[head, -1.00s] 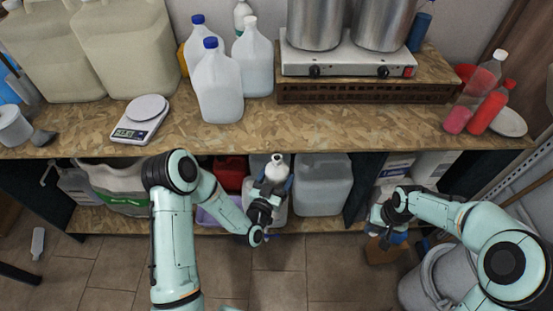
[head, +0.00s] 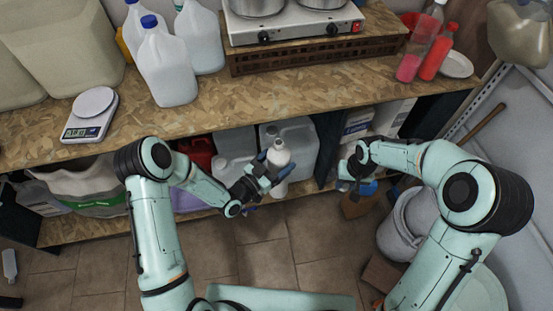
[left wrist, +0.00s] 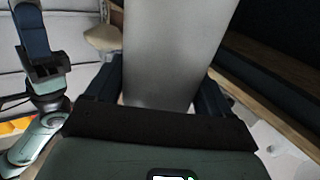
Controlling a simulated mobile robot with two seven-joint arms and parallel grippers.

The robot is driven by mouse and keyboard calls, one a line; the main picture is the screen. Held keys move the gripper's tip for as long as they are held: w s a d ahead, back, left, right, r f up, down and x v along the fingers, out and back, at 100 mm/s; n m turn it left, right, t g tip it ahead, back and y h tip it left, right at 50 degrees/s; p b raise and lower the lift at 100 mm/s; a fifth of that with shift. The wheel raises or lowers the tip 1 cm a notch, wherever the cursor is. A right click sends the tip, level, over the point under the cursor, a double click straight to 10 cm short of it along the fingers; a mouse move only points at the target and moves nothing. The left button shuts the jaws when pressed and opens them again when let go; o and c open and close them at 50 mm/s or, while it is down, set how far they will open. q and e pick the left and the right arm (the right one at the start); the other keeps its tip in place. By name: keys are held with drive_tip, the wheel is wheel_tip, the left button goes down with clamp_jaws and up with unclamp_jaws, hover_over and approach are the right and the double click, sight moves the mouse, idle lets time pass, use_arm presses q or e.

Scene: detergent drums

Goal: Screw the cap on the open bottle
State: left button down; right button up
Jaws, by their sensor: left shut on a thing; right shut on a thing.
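A white bottle (head: 278,156) with a bare neck is upright in my left gripper (head: 268,170), in front of the shelf under the bench. In the left wrist view the bottle's pale grey side (left wrist: 170,50) fills the space between the fingers of my left gripper (left wrist: 160,95). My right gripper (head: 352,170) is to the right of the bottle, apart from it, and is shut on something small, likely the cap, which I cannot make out. My right gripper also shows at the left of the left wrist view (left wrist: 38,55).
The bench (head: 225,100) above carries a scale (head: 92,115), blue-capped jugs (head: 168,70), a hot plate (head: 297,25) and red bottles (head: 435,55). Large canisters (head: 292,138) stand on the lower shelf behind the bottle. A grey bin (head: 408,225) is at the right. The floor between my arms is clear.

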drive_tip(key=w+a+r+n, duration=0.3)
drive_tip(key=a+r+n, duration=0.2)
drive_tip(key=a+r, duration=0.5)
drive_tip(key=w+a+r+n+h, duration=0.1)
drive_tip(key=w+a+r+n, duration=0.2)
drive_tip(key=a+r, duration=0.7)
drive_tip(key=shift+a+n+g, duration=0.4)
drive_tip(key=shift+a+n, duration=0.05)
drive_tip(key=shift+n, duration=0.75)
drive_tip(key=shift+f, duration=0.1)
drive_tip(key=shift+f, duration=1.95)
drive_tip(key=shift+s, duration=0.1)
drive_tip(key=shift+f, duration=0.85)
drive_tip(key=shift+f, duration=0.55)
